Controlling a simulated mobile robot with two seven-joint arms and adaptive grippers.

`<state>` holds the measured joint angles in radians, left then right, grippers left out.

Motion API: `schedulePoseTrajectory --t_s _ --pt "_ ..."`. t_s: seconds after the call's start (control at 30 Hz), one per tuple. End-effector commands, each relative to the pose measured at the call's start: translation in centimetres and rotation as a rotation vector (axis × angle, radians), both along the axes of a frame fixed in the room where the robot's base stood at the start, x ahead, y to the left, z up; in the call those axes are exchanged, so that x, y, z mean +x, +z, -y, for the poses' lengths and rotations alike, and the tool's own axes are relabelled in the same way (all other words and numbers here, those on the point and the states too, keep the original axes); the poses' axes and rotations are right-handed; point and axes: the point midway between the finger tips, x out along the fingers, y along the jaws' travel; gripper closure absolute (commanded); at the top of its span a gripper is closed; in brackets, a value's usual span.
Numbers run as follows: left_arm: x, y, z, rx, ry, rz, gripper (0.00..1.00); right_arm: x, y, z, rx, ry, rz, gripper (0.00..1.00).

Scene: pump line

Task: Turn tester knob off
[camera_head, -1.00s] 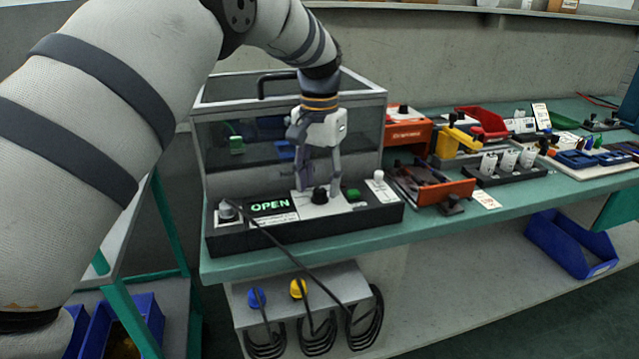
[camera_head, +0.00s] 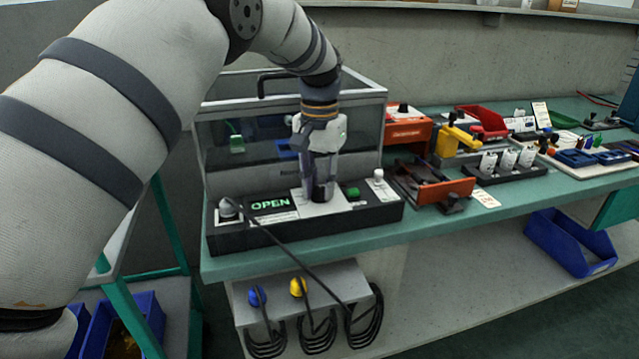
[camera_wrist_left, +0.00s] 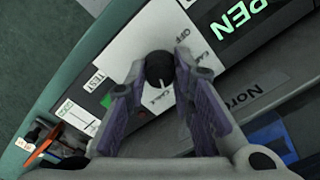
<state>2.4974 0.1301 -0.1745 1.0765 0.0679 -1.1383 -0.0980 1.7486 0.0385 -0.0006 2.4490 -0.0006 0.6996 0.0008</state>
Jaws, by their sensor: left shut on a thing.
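The tester (camera_head: 375,215) is a black console with a clear-lidded box behind it, on the green bench. Its display (camera_head: 270,204) glows green and reads OPEN. In the left wrist view the black knob (camera_wrist_left: 159,68) with a white pointer line sits on a white plate (camera_wrist_left: 128,48) marked OFF and with other words. My left gripper (camera_head: 319,194) points down at the plate, its fingers closed around the knob, which they hide in the head view. In the left wrist view the left gripper (camera_wrist_left: 160,80) has a fingertip on either side of the knob. My right gripper is not in view.
A green button (camera_head: 353,192) and a white cylinder (camera_head: 378,175) stand right of the knob. A black cable plugs in at the console's left and crosses its front. An orange tray (camera_head: 446,191) and other parts stand farther right on the bench.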

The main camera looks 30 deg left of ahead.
Motion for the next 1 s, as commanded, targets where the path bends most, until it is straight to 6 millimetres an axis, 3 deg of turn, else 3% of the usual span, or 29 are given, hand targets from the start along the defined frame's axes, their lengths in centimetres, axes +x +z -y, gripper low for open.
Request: schedulePoseTrajectory --t_s 1.0 --pt "0.06 0.04 -0.01 0.0 0.904 0.002 1.0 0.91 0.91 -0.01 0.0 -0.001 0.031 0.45"
